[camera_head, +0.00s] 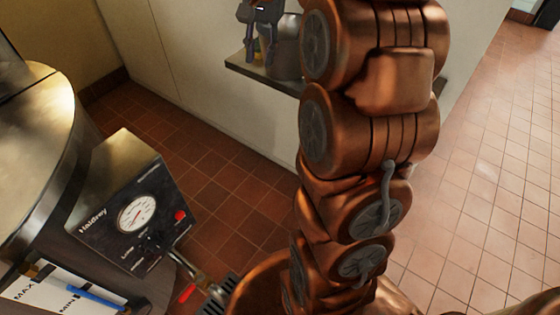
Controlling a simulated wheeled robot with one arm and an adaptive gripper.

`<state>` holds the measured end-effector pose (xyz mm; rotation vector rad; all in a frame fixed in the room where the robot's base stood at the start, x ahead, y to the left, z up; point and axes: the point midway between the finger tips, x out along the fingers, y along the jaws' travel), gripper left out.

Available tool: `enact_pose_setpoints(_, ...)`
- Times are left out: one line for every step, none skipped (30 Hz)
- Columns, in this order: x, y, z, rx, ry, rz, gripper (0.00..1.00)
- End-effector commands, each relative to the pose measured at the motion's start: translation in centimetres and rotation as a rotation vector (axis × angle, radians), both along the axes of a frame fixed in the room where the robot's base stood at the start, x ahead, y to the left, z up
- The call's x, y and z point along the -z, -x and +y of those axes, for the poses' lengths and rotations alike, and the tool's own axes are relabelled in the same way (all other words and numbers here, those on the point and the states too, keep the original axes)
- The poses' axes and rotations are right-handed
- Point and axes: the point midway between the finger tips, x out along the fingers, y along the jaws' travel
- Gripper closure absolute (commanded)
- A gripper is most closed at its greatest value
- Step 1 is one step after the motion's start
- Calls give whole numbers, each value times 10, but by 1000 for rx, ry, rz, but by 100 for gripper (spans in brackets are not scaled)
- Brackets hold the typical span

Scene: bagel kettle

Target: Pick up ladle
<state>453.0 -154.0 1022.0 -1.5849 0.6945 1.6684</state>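My gripper (260,50) is at the top of the head view, above the left end of a small metal shelf (262,82). Its two dark fingers hang down with a gap between them, and it looks open and empty. I cannot make out a ladle. A grey metal container (286,47) stands on the shelf just right of the gripper, partly hidden by my arm. Something small and yellowish shows behind the fingers, too small to identify.
A large steel kettle (40,150) fills the left side. Its control box (130,205) has a dial and a red knob. A blue-handled object (95,296) lies at lower left. Pale panels (200,70) back the shelf. Open tiled floor (480,200) lies to the right.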

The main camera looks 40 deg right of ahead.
Motion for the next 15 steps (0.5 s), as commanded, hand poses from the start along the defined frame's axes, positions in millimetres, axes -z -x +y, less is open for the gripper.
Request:
enact_pose_setpoints(5,11,17,-57,1,10,69)
enact_pose_setpoints(8,17,26,-88,4,13,69)
enact_pose_setpoints(12,26,38,-132,6,19,69)
enact_pose_setpoints(16,33,46,-164,8,23,69)
enact_pose_setpoints(19,39,53,-195,11,26,69)
enact_pose_setpoints(25,49,63,-237,13,32,69)
enact_pose_setpoints(28,56,70,-268,16,34,69)
enact_pose_setpoints(32,64,77,-299,17,39,69)
enact_pose_setpoints(38,75,86,-342,18,49,69)
enact_pose_setpoints(42,82,92,-371,21,50,69)
enact_pose_setpoints(46,91,98,-401,24,52,69)
enact_pose_setpoints(53,102,106,-442,25,60,69)
enact_pose_setpoints(57,111,111,-472,27,64,69)
enact_pose_setpoints(62,120,116,-503,27,70,69)
enact_pose_setpoints(68,132,122,-541,30,74,69)
